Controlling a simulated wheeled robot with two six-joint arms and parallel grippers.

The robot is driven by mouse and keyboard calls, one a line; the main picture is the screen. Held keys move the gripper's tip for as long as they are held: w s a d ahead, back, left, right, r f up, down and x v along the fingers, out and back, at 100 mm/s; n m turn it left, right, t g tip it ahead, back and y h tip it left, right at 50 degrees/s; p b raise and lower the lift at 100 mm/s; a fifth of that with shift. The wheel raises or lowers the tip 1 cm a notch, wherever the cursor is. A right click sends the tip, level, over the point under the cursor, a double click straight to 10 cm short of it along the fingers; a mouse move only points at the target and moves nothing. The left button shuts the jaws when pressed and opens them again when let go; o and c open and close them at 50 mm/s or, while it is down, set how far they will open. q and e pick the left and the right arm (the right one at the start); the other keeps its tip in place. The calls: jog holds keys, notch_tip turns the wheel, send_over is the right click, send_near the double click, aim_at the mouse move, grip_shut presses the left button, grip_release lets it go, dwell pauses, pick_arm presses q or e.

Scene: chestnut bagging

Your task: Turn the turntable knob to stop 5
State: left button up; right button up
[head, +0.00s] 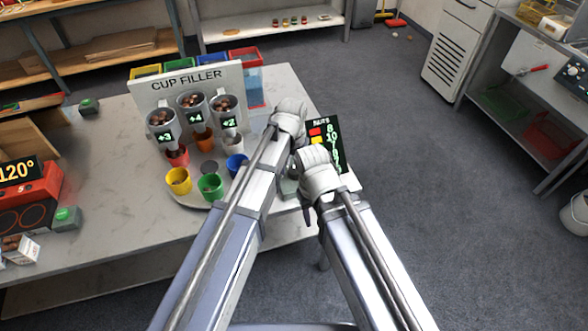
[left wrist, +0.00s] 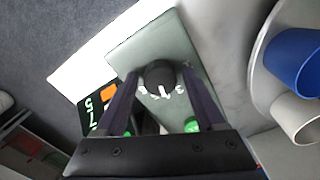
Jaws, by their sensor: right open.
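In the left wrist view my left gripper (left wrist: 160,72) is open, with one finger on each side of the knob and small gaps. In the head view my left gripper (head: 289,112) is at the table's right side, and the knob is hidden by my arms. My right gripper (head: 316,165) is lower and nearer; its fingers are hidden. The turntable (head: 193,202) carries yellow (head: 178,181), green (head: 211,186), blue (head: 237,164) and other cups.
The cup filler (head: 190,82) stands behind the turntable with several numbered funnels. A black NUTS sign (head: 325,130) stands beside my grippers at the table's right edge. A 120° heater (head: 25,190) is at the left. The table (head: 120,210) is clear at left-centre.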

pick_arm(q)
grip_shut()
dwell(0.3)
jog(key=shift+m, duration=2.8)
jog(key=shift+o, duration=0.9)
grip_release()
jog(key=shift+r, duration=0.1)
